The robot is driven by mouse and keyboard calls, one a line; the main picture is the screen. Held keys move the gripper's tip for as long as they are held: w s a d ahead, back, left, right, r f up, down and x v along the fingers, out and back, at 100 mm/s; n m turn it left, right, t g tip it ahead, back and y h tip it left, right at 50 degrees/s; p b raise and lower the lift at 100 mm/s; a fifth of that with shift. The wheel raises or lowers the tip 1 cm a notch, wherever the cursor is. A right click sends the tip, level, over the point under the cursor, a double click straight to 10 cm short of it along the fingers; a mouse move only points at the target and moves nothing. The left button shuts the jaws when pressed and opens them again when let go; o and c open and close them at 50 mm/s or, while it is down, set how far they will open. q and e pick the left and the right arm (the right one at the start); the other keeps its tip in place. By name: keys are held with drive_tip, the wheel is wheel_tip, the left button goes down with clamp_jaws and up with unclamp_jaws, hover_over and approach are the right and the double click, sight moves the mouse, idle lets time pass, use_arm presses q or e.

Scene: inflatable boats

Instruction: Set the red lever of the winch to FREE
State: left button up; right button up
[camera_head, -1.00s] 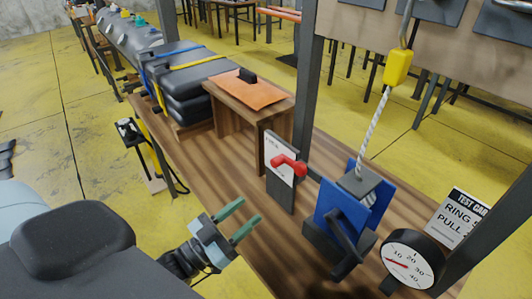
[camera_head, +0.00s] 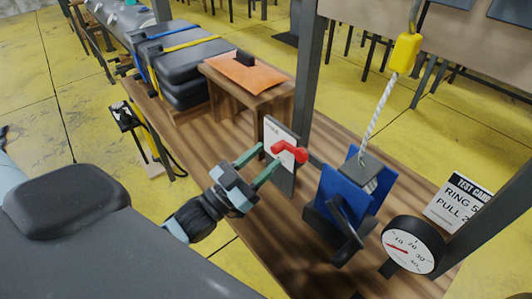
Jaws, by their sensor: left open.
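The red lever (camera_head: 290,151) sits on a white label plate (camera_head: 277,141) on a dark upright bracket, left of the winch. The blue winch (camera_head: 338,196) has a dark crank and a white rope running up from it. My left gripper (camera_head: 264,164) is open, with its green fingers pointing at the lever. The fingertips are close to the lever's left side; I cannot tell whether they touch it. The lettering on the plate is too small and partly covered to read. My right gripper is not in view.
A round dial gauge (camera_head: 412,245) stands right of the winch, by a dark post. A white test card (camera_head: 458,203) is behind it. A dark post (camera_head: 305,80) rises behind the lever. A wooden stand with an orange pad (camera_head: 247,72) is at the back left.

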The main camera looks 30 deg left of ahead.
use_arm(q)
drive_tip(key=shift+x, duration=1)
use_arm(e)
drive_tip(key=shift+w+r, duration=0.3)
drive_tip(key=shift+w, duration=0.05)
use_arm(q)
clamp_jaws()
drive_tip(key=shift+a+r+m+g+h+p, duration=0.1)
drive_tip(key=shift+r+m+g+h+p, duration=0.35)
drive_tip(key=shift+m, duration=0.75)
drive_tip(key=shift+h, duration=0.25)
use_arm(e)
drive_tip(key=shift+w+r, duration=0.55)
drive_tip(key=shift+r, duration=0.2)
use_arm(q)
unclamp_jaws()
drive_tip(key=shift+f, duration=0.1)
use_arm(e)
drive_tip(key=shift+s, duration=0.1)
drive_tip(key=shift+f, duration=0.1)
